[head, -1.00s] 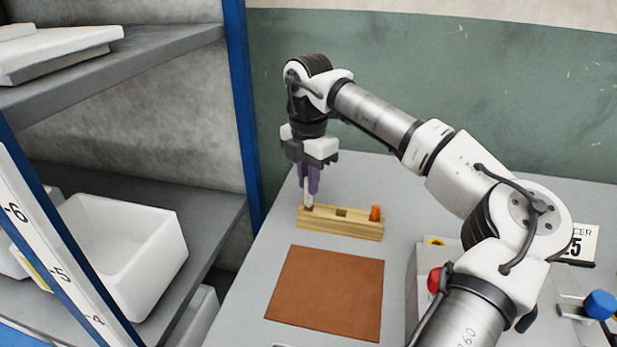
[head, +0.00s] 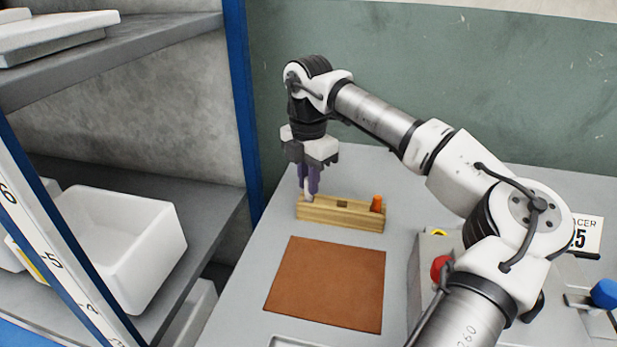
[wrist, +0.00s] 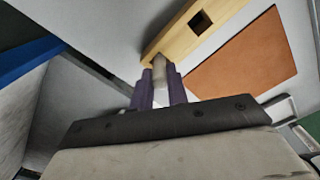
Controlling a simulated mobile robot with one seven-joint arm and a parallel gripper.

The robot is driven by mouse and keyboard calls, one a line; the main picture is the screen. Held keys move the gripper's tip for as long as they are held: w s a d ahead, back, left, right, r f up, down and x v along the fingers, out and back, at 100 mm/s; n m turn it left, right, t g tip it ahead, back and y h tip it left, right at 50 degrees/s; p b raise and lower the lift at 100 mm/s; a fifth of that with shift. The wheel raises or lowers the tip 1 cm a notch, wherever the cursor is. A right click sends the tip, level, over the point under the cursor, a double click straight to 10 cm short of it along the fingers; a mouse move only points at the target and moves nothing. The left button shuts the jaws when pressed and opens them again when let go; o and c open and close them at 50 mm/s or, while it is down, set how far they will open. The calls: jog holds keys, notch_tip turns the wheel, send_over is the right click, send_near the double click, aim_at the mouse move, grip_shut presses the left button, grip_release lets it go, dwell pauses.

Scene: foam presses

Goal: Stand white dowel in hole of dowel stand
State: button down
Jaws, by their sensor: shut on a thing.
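The wooden dowel stand (head: 345,221) lies on the grey bench behind the brown mat. An orange dowel (head: 377,203) stands in its right hole, and the middle hole (head: 342,204) is empty. My gripper (head: 308,190), with purple fingers, points down at the stand's left end. It is shut on the white dowel (head: 309,197), of which only a short piece shows. In the wrist view the white dowel (wrist: 160,72) sits between the fingers, its far end meeting the stand (wrist: 185,30). The left hole is hidden, so how deep the dowel sits cannot be told.
The brown mat (head: 327,284) lies clear in front of the stand. A box with a red button (head: 440,268) is to the right, beside my arm. A shelf with a white bin (head: 120,245) and a blue post (head: 243,100) are at the left.

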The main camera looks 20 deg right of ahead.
jog(key=shift+f+b, duration=0.75)
jog(key=shift+f, duration=0.35)
jog(key=c, duration=1.3)
grip_release()
jog(key=shift+r, duration=0.1)
notch_tip(320, 180, up, 14)
